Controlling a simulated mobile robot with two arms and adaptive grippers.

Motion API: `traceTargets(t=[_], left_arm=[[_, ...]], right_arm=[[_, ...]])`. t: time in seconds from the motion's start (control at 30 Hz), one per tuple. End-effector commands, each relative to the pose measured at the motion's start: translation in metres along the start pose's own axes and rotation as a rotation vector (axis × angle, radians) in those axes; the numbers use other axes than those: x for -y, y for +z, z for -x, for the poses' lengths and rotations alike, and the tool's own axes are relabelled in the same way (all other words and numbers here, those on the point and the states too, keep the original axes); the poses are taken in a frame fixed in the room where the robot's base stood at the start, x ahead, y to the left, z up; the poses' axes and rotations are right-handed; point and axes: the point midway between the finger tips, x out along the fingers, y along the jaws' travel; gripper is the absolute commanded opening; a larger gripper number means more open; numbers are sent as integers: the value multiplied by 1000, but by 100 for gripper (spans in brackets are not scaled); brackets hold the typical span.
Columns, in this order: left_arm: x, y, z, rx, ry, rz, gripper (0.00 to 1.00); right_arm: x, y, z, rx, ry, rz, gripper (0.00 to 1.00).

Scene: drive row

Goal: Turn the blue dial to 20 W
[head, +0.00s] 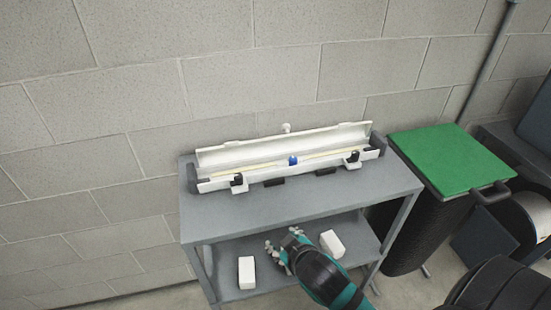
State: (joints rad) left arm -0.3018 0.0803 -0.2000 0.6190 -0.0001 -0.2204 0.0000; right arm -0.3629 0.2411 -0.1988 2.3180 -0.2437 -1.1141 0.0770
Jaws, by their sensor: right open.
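The blue dial (293,160) is a small blue knob in the middle of a long open white case (221,183) on top of the grey cart. It is too small to read a mark or setting on it. My right gripper (277,254) is open and empty, and it appears below the cart's top surface in the picture, in front of the lower shelf. It is apart from the dial. My left gripper is not in view.
The grey cart (300,198) stands against a block wall. Two white blocks (246,272) (332,244) lie on its lower shelf. A dark bin with a green lid (448,160) stands close to its right. The cart top's front strip is clear.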

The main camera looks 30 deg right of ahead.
Motion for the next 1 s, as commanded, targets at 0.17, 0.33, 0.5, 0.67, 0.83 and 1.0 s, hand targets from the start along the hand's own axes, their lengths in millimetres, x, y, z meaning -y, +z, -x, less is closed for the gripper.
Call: traceTargets(t=[0.17, 0.33, 0.5, 0.67, 0.83, 1.0], left_arm=[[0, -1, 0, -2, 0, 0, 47], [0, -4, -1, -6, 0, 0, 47], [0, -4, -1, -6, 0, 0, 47], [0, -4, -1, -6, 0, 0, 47], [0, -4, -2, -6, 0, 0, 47], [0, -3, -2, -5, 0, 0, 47]], right_arm=[[-22, -63, -3, -218, 85, 73, 48], [-36, -129, 4, -455, 158, 169, 48], [-40, -210, 31, -770, 231, 334, 48], [-16, -292, 85, -1187, 277, 659, 48], [37, -318, 124, -1539, 212, 1210, 48], [50, -284, 96, -1557, 15, 1868, 48]])
